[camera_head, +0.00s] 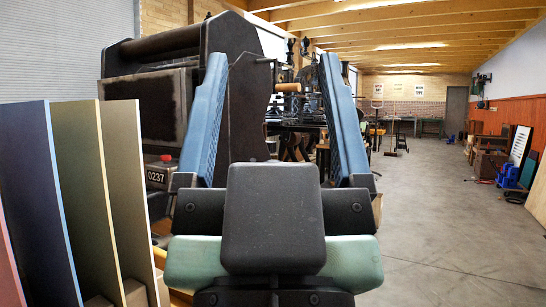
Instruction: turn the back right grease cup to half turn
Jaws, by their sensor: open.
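My gripper (274,60) fills the middle of the head view, seen from behind. Its two blue fingers point up and away, wide apart, with nothing between them. A large dark press (245,112) with a roller stands behind and left of the gripper. More press parts (290,88) show between the fingers, farther back. I cannot make out any grease cup; the back right one may be hidden behind my gripper or too small to tell.
Several upright boards (88,190) stand close at the left. A small counter box (158,174) reading 0237 sits beside the left finger. The concrete floor (440,220) at the right is open. Blue items (507,176) and boxes line the red-panelled right wall.

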